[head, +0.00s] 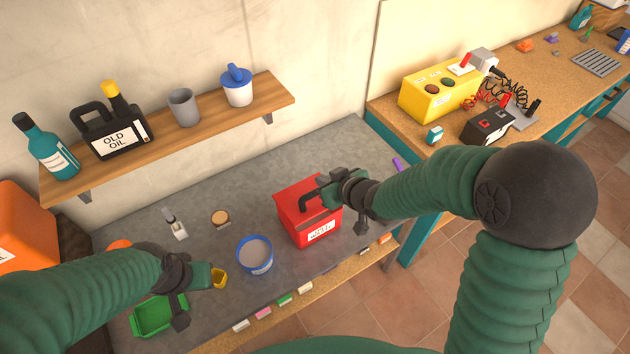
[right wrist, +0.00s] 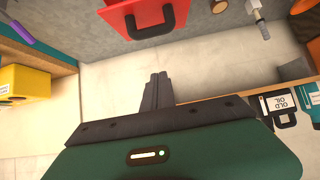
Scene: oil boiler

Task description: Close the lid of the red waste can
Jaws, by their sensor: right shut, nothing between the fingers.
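The red waste can (head: 318,228) stands on the grey worktop, right of centre, with a white label on its front. A dark handle (head: 306,200) shows on its red top. In the right wrist view the red can (right wrist: 118,22) and its dark handle (right wrist: 150,30) are at the top edge. My right gripper (head: 328,193) is over the can's right side and hides part of its top, so I cannot tell whether the lid lies fully flat. Its fingers (right wrist: 157,92) are together and empty. My left gripper (head: 207,282) is at the lower left, away from the can; its jaws are unclear.
A blue-rimmed bowl (head: 254,256) stands left of the can. A green tray (head: 158,316) and a small yellow cup (head: 219,279) are near my left gripper. A wall shelf (head: 200,128) holds bottles and cups. A side bench carries a yellow box (head: 437,95).

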